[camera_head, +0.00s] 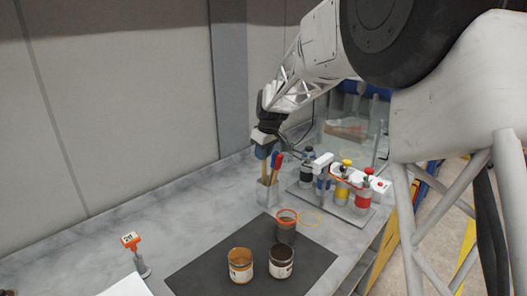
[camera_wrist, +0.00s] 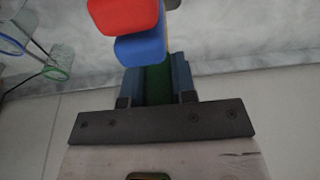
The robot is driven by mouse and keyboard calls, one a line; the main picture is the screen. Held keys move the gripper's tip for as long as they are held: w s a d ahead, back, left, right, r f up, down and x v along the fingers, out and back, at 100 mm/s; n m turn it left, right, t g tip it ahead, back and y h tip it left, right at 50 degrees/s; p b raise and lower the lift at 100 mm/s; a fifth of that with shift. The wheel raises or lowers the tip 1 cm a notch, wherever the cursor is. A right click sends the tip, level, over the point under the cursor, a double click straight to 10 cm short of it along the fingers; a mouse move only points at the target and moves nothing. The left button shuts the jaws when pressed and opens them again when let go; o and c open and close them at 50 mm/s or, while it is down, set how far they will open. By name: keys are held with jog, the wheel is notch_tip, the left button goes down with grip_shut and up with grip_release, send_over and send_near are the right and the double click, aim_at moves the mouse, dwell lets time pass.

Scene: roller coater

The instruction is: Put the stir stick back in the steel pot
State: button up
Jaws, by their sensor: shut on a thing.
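The steel pot (camera_head: 267,197) stands upright on the grey bench, with a blue-handled stick (camera_head: 273,160) and a red-handled stick (camera_head: 278,163) rising from it. My gripper (camera_head: 263,152) is directly above the pot, close beside these handles. In the wrist view my gripper (camera_wrist: 157,88) is shut on a green stir stick (camera_wrist: 157,85), seen between the two bluish fingers. The blue handle (camera_wrist: 140,48) and red handle (camera_wrist: 122,15) are just ahead of the fingers. The stick's lower end is hidden, so I cannot tell whether it is inside the pot.
A rack of capped bottles (camera_head: 342,185) stands right of the pot. A dark mat (camera_head: 205,272) in front holds an amber tin (camera_head: 241,266), a dark tin (camera_head: 281,263) and an orange-rimmed tin (camera_head: 286,232). An orange-headed tag stand (camera_head: 131,241) is at left. The bench left of the pot is clear.

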jog(key=o, duration=1)
jog(key=v, duration=0.8)
